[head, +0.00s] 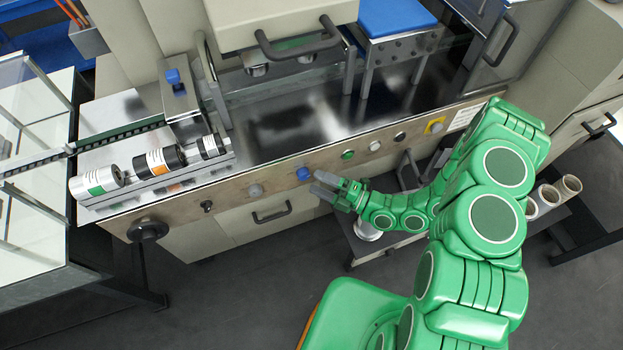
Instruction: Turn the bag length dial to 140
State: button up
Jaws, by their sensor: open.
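A row of knobs and buttons runs along the front panel of the machine in the head view. A blue knob (303,174) sits nearest to my gripper. A grey knob (255,190) is to its left. No scale or number can be read on either, so I cannot tell from markings which is the bag length dial or where it stands. My gripper (323,189) is open and empty, just right of and slightly below the blue knob, with its fingers pointing left toward it. Whether a finger touches the knob cannot be told.
A black handwheel (148,230) juts out at left. Cylindrical rolls (97,181) lie above the panel. A drawer handle (271,212) sits below.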

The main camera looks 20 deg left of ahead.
aim_at(306, 178)
jog(key=shift+a+r, duration=0.1)
jog(key=shift+a, duration=1.5)
jog(key=c, duration=1)
jog(key=shift+c, duration=0.2)
jog(key=shift+r, duration=0.1)
jog(key=shift+r+n+h, duration=0.25)
jog(key=shift+n+h, duration=1.25)
jog(key=shift+h, duration=0.1)
jog(key=shift+n+h, duration=0.3)
jog(key=shift+r+n+t+h, duration=0.1)
jog(key=shift+n+t+h, duration=0.55)
jog(key=shift+h, duration=0.25)
